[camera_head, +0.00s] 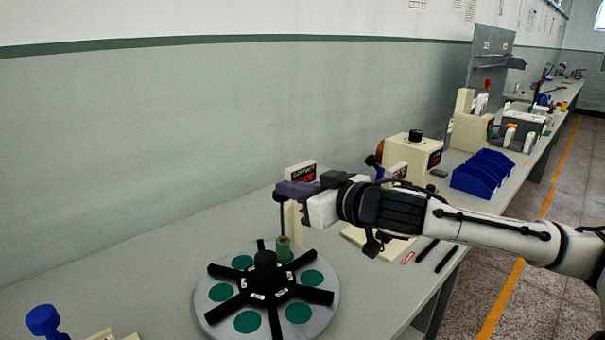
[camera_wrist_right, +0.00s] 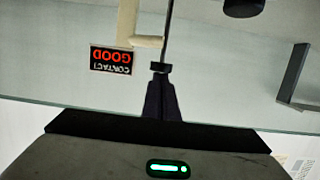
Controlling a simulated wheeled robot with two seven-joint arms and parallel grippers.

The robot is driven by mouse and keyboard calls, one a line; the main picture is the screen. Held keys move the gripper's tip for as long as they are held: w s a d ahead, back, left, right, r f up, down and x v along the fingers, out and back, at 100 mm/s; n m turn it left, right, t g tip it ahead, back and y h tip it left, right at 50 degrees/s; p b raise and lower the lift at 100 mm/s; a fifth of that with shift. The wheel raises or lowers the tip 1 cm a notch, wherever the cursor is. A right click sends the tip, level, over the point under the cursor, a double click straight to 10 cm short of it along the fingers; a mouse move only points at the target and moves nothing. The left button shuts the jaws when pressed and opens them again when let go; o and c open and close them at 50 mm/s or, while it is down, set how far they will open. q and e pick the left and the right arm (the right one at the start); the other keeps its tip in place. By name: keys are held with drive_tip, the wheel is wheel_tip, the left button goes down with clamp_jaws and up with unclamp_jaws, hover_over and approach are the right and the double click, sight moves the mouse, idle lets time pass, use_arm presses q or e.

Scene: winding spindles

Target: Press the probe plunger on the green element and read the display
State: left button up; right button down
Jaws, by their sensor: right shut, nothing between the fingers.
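The green element (camera_head: 283,250) stands upright at the back of the round grey turntable (camera_head: 325,290). Above it hangs the probe's thin dark rod, the plunger (camera_head: 282,218); it also shows in the right wrist view (camera_wrist_right: 169,30). My right gripper (camera_head: 290,190) is over the top of the rod, fingers shut with nothing between them. In the right wrist view its fingertips (camera_wrist_right: 160,78) are at the black cap of the rod; touching looks likely but is hard to tell. The display (camera_head: 302,173) behind shows red text; upside down in the wrist view (camera_wrist_right: 110,60), it reads "CONTACT GOOD". My left gripper is out of view.
The turntable has a black spoked hub (camera_head: 264,280) and several green discs. A cream box with a black knob (camera_head: 412,150) and blue bins (camera_head: 483,174) stand further right. A blue knob (camera_head: 43,320) is at front left.

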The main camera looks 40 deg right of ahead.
drive_tip(key=s+r+p, duration=0.4)
drive_tip(key=s+r, duration=0.2)
drive_tip(key=s, duration=0.3)
drive_tip(key=shift+s+d+r+p, duration=0.25)
drive_tip(key=shift+s+d+p, duration=0.1)
drive_tip(key=shift+d, duration=0.05)
idle(1.2)
